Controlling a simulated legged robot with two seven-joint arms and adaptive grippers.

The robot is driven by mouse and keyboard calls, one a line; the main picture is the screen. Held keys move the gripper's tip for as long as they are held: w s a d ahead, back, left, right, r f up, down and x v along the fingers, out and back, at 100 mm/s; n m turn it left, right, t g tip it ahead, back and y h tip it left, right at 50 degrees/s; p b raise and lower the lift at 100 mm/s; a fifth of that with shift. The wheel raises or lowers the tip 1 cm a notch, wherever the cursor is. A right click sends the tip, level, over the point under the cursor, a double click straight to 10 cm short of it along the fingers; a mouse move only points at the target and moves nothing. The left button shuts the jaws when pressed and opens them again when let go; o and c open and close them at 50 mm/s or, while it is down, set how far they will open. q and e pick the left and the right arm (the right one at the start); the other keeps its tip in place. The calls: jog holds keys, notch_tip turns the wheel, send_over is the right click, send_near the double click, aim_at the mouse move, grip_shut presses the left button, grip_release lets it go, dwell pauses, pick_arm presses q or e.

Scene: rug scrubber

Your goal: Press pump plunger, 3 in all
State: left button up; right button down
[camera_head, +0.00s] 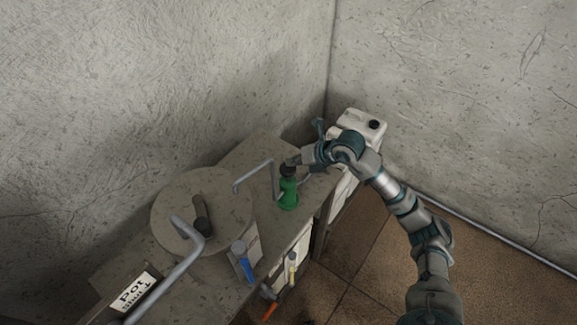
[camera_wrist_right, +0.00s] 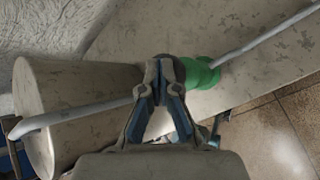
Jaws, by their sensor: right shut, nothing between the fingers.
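A green pump (camera_head: 288,195) with a dark top (camera_head: 287,171) stands upright on the stone bench. My right gripper (camera_head: 293,162) is shut and empty, right at the pump's dark top; I cannot tell whether it touches. In the right wrist view, the closed fingertips (camera_wrist_right: 160,65) show beside the green pump body (camera_wrist_right: 200,74), and the fingers partly hide the plunger area. How far down the plunger sits cannot be told. My left gripper is not in view.
Grey bent pipes (camera_head: 255,174) rise beside the pump. A round stone drum (camera_head: 180,190) stands to the left, and a white canister (camera_head: 360,122) behind to the right. Tools with blue (camera_head: 244,265) and orange (camera_head: 270,311) handles hang at the bench front. The tiled floor at right is clear.

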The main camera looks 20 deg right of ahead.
aim_at(294, 168)
jog(key=shift+a+f, duration=0.1)
jog(key=shift+f, duration=0.15)
jog(key=shift+f+b, duration=1)
jog(key=shift+f, duration=0.25)
dwell(0.8)
jog(key=shift+r, duration=0.1)
jog(key=shift+a+r+p, duration=0.25)
jog(key=shift+r+p, duration=0.6)
jog(key=shift+r, duration=0.35)
jog(key=shift+a+r+p, duration=0.2)
jog(key=shift+r+p, duration=0.65)
jog(key=shift+r, duration=0.3)
jog(key=shift+r, duration=0.1)
jog(key=shift+r+p, duration=1.65)
jog(key=shift+r, duration=0.8)
